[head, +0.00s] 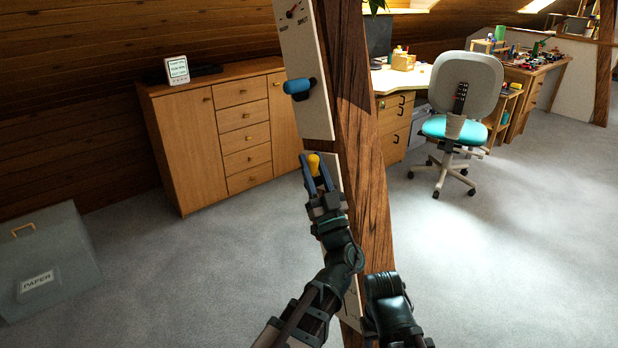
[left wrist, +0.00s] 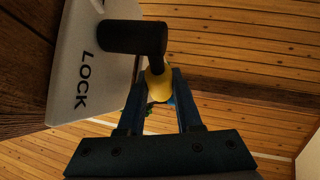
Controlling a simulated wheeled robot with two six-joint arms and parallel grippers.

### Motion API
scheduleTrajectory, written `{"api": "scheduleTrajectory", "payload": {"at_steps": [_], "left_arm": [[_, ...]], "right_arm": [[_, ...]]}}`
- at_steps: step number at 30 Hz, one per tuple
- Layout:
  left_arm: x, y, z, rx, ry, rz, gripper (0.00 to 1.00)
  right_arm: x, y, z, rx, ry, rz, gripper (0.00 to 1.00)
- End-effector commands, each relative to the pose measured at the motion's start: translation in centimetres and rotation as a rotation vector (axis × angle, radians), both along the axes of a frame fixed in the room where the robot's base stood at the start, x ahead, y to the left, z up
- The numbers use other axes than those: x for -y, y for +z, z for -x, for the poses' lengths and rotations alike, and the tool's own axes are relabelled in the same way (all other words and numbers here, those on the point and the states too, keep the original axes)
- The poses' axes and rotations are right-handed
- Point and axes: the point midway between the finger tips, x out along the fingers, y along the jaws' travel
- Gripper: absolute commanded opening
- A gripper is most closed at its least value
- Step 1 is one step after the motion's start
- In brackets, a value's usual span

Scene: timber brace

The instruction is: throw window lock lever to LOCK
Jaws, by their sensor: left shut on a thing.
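The window lock lever (left wrist: 133,37) shows in the left wrist view as a black arm with a yellow knob (left wrist: 158,86) at its end. It sits at a pale plate (left wrist: 98,70) on the timber post, and the word LOCK is on the plate beside the lever. In the head view the knob (head: 314,164) shows between the fingers of my left gripper (head: 317,172). The left gripper is shut on the knob, a finger on each side. The lever's black arm is hidden in the head view. My right arm shows low beside the post, but its gripper is out of view.
The timber post (head: 368,180) stands right in front of me. A cabinet (head: 185,150), grey PAPER box (head: 45,265) and chair (head: 465,95) stand farther off. The carpet between is clear.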

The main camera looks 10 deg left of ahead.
Motion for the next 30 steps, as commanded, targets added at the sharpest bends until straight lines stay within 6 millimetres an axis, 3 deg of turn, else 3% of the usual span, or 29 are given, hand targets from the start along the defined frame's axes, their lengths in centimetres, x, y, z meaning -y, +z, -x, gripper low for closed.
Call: {"api": "scheduleTrajectory", "payload": {"at_steps": [1,9,27,28,30], "left_arm": [[0.1,-0.5,0.0,0.016,0.001,-0.021,0.0],[0.6,-0.4,0.4,0.076,0.001,-0.098,0.0],[0.7,-0.2,0.5,0.095,0.001,-0.123,0.0],[0.8,-0.2,0.5,0.095,0.001,-0.123,0.39],[0.7,-0.2,0.5,0.095,0.001,-0.122,0.46]], "right_arm": [[0.0,-1.0,0.0,0.0,0.0,0.0,0.46],[0.0,-2.3,0.0,0.0,0.0,0.001,0.46],[0.0,-2.6,0.0,0.001,0.001,0.002,0.46],[0.0,-2.6,0.0,0.001,0.0,0.002,0.46],[0.0,-2.6,0.0,0.001,0.0,0.002,0.46]]}}
